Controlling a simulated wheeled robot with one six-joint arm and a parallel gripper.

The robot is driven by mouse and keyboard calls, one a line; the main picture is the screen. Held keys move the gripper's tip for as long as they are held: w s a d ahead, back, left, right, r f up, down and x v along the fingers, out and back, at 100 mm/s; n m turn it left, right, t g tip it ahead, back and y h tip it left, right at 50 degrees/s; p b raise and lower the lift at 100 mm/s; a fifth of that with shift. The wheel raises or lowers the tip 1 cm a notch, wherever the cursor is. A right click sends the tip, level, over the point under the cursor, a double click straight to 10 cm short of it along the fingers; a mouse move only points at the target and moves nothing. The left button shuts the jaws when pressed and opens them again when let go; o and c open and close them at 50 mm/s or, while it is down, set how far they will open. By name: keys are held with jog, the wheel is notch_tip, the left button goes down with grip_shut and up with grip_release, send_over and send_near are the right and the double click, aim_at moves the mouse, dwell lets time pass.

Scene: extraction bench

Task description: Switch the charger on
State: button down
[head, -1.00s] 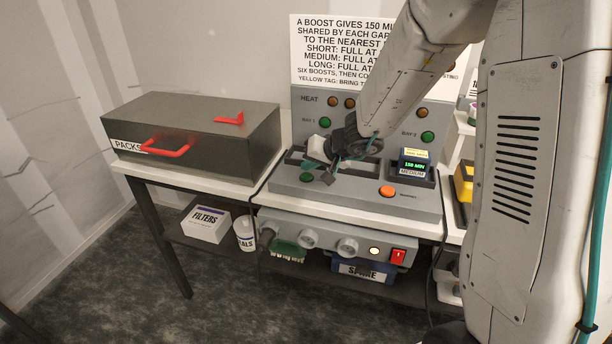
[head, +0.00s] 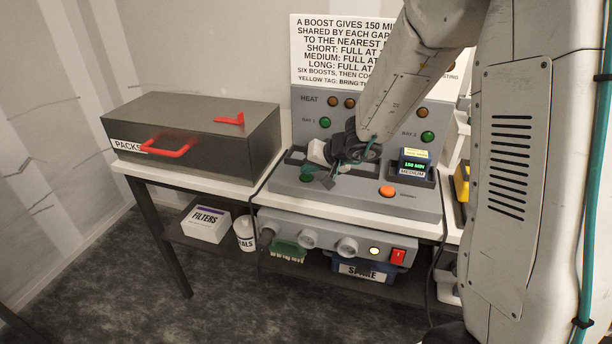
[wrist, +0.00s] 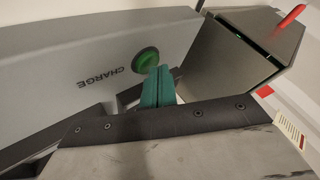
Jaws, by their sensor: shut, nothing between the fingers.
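The charger (head: 350,203) is a grey console on the bench, with bay 1 and another bay marked on its back panel. A round green button (head: 306,173) sits at the left of its front top. In the wrist view the green button (wrist: 146,60) is beside the upside-down word CHARGE. My gripper (head: 324,180) is shut and empty, just right of the button in the head view. In the wrist view my gripper's teal fingertips (wrist: 159,72) overlap the button's lower edge; I cannot tell whether they touch it.
A grey packs box (head: 200,135) with a red handle stands left. A red switch (head: 398,256) and a lit lamp (head: 374,251) are on the panel below.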

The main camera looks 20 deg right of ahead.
aim_at(309, 177)
jog(key=shift+f, duration=0.25)
jog(key=shift+r, duration=0.15)
dwell(0.4)
jog(key=shift+r, duration=0.7)
jog(key=shift+r, duration=2.5)
